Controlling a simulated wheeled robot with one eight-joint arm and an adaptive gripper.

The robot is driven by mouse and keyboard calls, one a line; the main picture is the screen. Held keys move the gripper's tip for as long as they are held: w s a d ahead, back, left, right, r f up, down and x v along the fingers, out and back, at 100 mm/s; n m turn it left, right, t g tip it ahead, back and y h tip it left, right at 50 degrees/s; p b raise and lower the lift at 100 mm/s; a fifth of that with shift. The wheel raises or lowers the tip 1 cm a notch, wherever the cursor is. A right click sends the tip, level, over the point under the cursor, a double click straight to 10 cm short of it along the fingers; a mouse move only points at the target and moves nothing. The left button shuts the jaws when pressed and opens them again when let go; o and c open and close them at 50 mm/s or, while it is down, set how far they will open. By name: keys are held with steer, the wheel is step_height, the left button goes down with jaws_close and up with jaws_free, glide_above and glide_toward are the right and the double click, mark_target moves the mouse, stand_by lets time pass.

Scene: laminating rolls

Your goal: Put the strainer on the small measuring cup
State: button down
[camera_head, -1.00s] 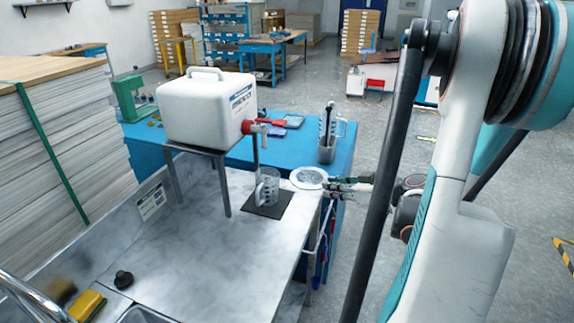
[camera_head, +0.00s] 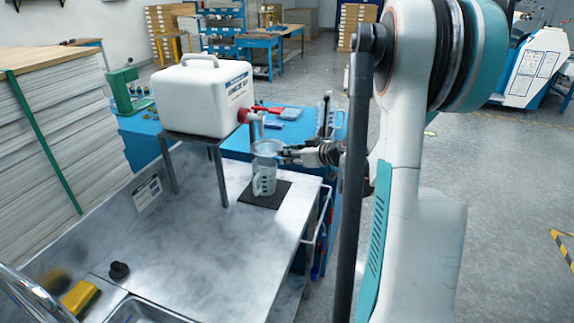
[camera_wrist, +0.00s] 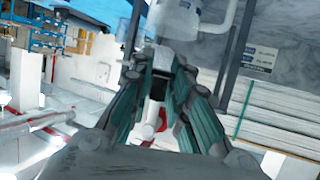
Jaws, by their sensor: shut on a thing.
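The strainer (camera_head: 267,147) is a pale round dish in the head view. My gripper (camera_head: 287,152) is shut on it from the right side. The strainer is roughly level, over the mouth of the small measuring cup (camera_head: 264,182). I cannot tell whether its underside touches the rim. The cup is clear, marked, and stands upright on a dark mat (camera_head: 275,199) on the metal counter. In the wrist view, my gripper's green fingers (camera_wrist: 163,70) show, but the strainer is hard to make out there.
A white canister (camera_head: 203,97) with a red tap (camera_head: 249,114) sits on a metal stand (camera_head: 221,175) just behind and left of the cup. A clear jug (camera_head: 326,118) stands on the blue table behind. The front counter (camera_head: 200,245) is mostly clear.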

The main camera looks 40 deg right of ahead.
steer(key=shift+w+a+f+b, duration=0.15)
steer(key=shift+f+b, duration=0.3)
steer(key=shift+f, duration=0.45)
steer(key=shift+w+d+f+b, duration=0.1)
steer(key=shift+w+f+b, duration=0.1)
steer(key=shift+f+b, duration=0.45)
steer(key=shift+f, duration=0.3)
steer(key=shift+f, duration=0.15)
steer(key=c, duration=1.5)
jaws_free()
steer(key=p+v, duration=0.3)
steer(key=v, duration=0.9)
steer(key=shift+r, duration=0.2)
